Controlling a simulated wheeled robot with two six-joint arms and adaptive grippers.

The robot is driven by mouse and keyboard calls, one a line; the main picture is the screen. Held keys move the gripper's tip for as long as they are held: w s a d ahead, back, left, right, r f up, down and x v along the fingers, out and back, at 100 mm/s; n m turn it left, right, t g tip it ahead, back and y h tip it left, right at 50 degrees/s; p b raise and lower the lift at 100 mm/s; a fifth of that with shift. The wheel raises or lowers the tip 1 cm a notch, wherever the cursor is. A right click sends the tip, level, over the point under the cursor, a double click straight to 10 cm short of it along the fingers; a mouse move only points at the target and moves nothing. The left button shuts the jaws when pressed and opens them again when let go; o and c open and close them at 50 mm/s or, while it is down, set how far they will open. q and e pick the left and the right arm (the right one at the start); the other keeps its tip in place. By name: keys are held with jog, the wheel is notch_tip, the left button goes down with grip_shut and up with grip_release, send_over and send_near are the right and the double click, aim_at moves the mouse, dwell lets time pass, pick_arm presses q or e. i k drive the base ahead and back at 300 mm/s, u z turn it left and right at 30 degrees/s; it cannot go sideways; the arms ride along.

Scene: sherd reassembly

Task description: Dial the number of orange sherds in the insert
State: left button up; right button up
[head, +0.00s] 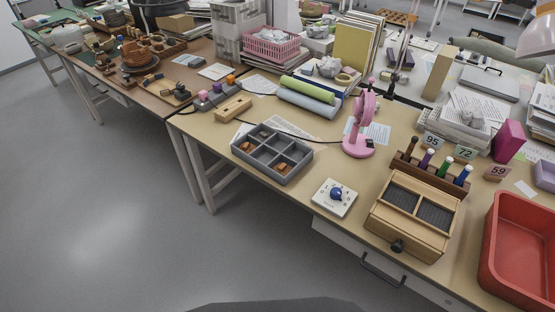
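The grey divided insert (257,168) sits on the tan table near its left front edge. Brown-orange sherds (248,147) lie in its left compartment, and another brown-orange sherd (281,168) lies in the compartment nearest the front. The other compartments look empty, though their walls hide part of their floors. A white dial box (333,198) with a blue knob (336,193) stands to the right of the insert, near the front edge. Marks surround the knob, but they are too small to read, so its setting is unclear. Neither of my grippers is in view.
A wooden box (411,223) with dark mesh panels and a red bin (521,250) stand to the right. A pink stand (358,145) is behind the dial box. A wooden block (233,108) lies behind the insert. The tabletop around the dial box is clear.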

aim_at(335, 193)
jog(key=u, duration=0.05)
jog(key=k, duration=0.5)
jog(key=z, duration=1.4)
jog(key=i, duration=0.85)
jog(key=u, duration=0.7)
